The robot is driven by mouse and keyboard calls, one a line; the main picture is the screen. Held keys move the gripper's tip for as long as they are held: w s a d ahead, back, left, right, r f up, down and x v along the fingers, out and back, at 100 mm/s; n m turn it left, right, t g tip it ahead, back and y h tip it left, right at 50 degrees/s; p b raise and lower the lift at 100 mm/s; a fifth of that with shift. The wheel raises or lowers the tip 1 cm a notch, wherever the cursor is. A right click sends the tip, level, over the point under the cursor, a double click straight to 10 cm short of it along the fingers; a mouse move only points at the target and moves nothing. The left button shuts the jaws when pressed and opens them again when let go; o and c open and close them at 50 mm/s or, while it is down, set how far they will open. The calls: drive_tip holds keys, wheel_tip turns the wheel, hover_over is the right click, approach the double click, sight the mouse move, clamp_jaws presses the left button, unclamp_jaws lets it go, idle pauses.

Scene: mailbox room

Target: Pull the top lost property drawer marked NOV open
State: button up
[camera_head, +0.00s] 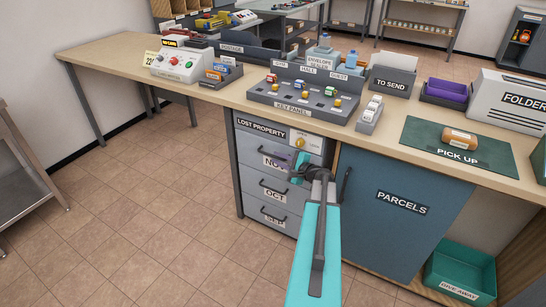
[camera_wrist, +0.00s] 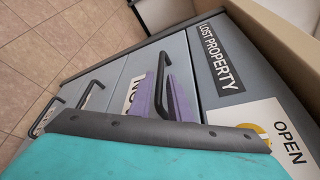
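The lost property unit (camera_head: 260,127) stands under the counter, with NOV, OCT and SEP drawers stacked below its label. The grey NOV drawer (camera_head: 252,153) is the top one and looks flush with the unit. My gripper (camera_head: 297,160) is in front of its right part and hides some of the label and handle. In the wrist view, the black NOV handle (camera_wrist: 161,75) shows beside my purple fingers (camera_wrist: 180,97), which overlap it. I cannot tell whether they grip the handle. The NOV label (camera_wrist: 128,95) is partly covered.
An OPEN label with a yellow dial (camera_head: 299,143) is above the drawer. The OCT drawer (camera_head: 263,198) below looks shut. The blue PARCELS door (camera_head: 400,240) is to the right, with a green give-away crate (camera_head: 462,262) beyond. The tiled floor (camera_head: 150,220) to the left is clear.

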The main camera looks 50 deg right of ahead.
sight(276, 157)
drive_tip(key=shift+x, duration=1.85)
drive_tip(key=shift+c, duration=0.4)
clamp_jaws()
